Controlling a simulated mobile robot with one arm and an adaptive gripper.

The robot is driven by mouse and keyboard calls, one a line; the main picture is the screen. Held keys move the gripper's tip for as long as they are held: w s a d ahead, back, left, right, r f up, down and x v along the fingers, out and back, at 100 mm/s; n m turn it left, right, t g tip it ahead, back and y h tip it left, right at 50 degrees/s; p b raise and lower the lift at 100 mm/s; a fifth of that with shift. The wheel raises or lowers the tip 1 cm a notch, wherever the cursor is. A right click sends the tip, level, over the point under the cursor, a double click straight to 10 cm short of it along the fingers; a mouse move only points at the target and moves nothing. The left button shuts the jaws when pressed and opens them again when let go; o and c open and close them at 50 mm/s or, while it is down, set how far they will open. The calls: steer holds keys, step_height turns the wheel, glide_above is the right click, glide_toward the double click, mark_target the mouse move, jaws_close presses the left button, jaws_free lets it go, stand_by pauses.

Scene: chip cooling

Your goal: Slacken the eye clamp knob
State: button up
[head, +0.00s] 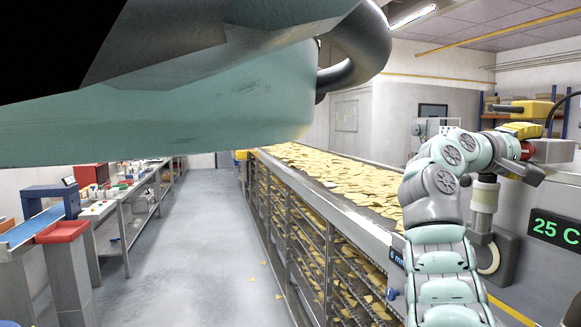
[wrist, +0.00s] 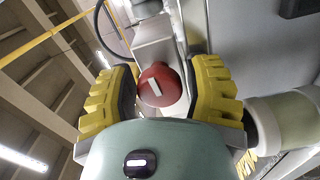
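The red round knob (wrist: 160,85) with a pale bar mark on its face shows in the middle of the wrist view, on a grey bracket. It also shows small in the head view (head: 527,150) at the right. My gripper (wrist: 165,92) is open, with one yellow ribbed finger on the left of the knob and one on the right. A narrow gap appears on each side, so the fingers look apart from the knob. In the head view my gripper (head: 518,130) is at the knob beside a grey box (head: 553,150). How deep the knob sits between the fingers is hard to tell.
A pale cylinder (wrist: 283,122) stands close beside the right finger. The long conveyor (head: 345,182) covered in chips runs beside my arm. A green "25 C" display (head: 555,228) is at the right. The grey floor aisle (head: 195,230) is clear apart from a few chips.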

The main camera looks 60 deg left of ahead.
steer(key=o, duration=0.3)
steer(key=v, duration=1.2)
steer(key=shift+s+a+r, duration=0.1)
